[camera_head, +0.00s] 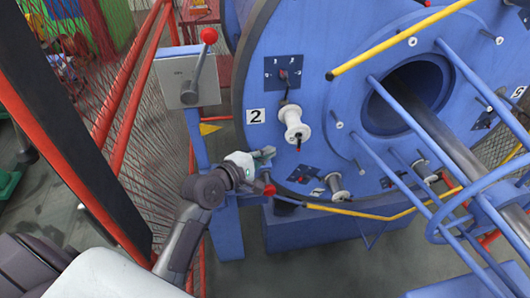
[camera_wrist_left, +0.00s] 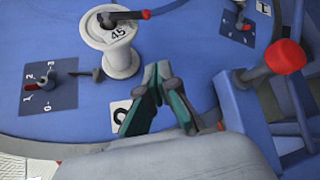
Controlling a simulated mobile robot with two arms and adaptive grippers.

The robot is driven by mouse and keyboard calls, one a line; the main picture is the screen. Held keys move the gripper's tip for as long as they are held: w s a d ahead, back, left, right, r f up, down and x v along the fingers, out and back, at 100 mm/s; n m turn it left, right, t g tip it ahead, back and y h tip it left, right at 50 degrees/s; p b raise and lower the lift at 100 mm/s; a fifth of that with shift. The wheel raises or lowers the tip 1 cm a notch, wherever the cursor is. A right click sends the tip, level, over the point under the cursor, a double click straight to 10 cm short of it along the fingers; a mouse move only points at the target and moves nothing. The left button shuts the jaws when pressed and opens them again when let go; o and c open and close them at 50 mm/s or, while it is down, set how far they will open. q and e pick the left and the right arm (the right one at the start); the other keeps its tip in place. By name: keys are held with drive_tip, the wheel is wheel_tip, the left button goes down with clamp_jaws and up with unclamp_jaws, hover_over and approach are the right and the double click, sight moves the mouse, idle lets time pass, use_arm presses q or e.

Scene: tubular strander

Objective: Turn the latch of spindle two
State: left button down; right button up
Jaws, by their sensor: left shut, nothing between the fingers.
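A white spool (camera_head: 293,122) sits on the blue disc beside the white label "2" (camera_head: 256,116). A small dark latch (camera_head: 298,142) shows at its outer end. In the left wrist view a white spool (camera_wrist_left: 120,52) marked "45" is at the upper left, with a dark red-tipped latch (camera_wrist_left: 125,16) across its end. My left gripper (camera_head: 268,153) is shut and empty, below the label and lower left of the spool, apart from it. In the left wrist view its fingertips (camera_wrist_left: 157,70) are right of and below the spool. My right gripper is not in view.
A dark numbered dial plate (camera_head: 284,73) is above the spool. A red-knobbed lever (camera_head: 268,190) is close below my left gripper. A grey box with another red-knobbed lever (camera_head: 209,36) stands at the upper left. Blue bars and a yellow bar (camera_head: 400,42) cross the right side.

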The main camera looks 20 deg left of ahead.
sight(299, 143)
use_arm(q)
drive_tip(key=x, duration=0.7)
drive_tip(key=s+d+p, duration=0.1)
drive_tip(key=s+d+r+p, duration=0.1)
drive_tip(key=shift+s+d, duration=0.35)
drive_tip(key=shift+d, duration=0.05)
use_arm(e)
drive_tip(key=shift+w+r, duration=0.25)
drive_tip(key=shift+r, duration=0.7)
use_arm(q)
drive_tip(key=shift+r, duration=0.1)
